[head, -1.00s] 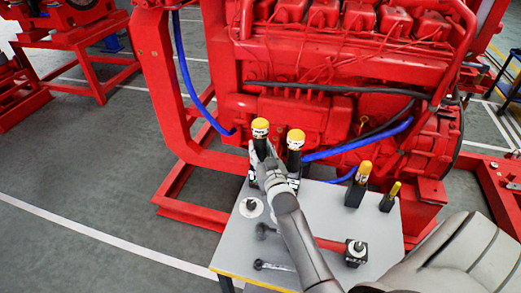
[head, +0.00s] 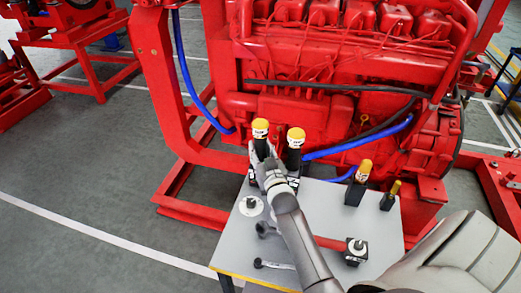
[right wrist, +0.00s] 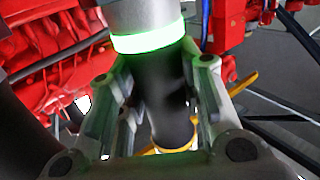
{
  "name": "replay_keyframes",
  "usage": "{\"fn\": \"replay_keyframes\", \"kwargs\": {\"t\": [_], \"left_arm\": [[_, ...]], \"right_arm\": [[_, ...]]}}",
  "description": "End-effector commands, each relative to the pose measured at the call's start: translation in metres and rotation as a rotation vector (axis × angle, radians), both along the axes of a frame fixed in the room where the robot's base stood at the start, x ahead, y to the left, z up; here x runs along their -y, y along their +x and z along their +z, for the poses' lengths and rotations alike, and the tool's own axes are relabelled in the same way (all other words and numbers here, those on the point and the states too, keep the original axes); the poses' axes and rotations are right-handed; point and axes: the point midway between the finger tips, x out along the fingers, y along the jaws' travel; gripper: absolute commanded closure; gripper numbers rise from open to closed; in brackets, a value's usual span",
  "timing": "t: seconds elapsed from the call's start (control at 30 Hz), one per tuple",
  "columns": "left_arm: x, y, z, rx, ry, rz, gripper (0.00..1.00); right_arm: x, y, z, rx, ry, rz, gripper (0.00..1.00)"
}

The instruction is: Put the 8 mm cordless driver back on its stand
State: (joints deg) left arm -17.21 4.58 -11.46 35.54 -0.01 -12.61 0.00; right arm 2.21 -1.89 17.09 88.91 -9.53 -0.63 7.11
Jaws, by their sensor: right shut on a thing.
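A black cordless driver (head: 260,129) with a yellow cap stands upright at the table's far left edge. My right gripper (head: 262,168) is shut on it, below the cap, and hides its lower part. In the right wrist view my right gripper (right wrist: 155,95) has its fingers on either side of a black cylinder (right wrist: 165,95), with a glowing green ring above it. A second yellow-capped black driver (head: 295,145) stands just to the right. I cannot read the size labels or tell whether the held driver touches a stand. My left gripper is not in view.
The grey table (head: 318,220) carries a round white disc (head: 250,205), a black block (head: 356,251), wrenches (head: 272,264) and two yellow-topped tools (head: 358,183) at the right. The red engine (head: 330,100) rises close behind, with blue hoses (head: 355,146) near the table.

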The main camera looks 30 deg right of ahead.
Motion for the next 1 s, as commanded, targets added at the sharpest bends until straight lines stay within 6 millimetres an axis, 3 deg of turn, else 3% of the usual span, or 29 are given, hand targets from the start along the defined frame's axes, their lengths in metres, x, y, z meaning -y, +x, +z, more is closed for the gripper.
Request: {"fn": "replay_keyframes", "kwargs": {"t": [0.73, 0.77, 0.93, 1.0], "left_arm": [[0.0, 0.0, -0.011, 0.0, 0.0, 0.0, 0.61], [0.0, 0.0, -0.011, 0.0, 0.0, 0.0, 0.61], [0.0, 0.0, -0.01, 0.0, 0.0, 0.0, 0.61], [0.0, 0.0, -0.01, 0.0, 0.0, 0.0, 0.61]], "right_arm": [[0.0, 0.001, -0.011, 0.008, -0.002, 0.0, 1.0], [0.0, 0.001, -0.011, 0.008, -0.002, 0.0, 0.64], [0.0, 0.0, -0.012, 0.005, -0.001, 0.0, 0.42], [0.0, 0.0, -0.012, 0.004, -0.001, 0.0, 0.41]]}}
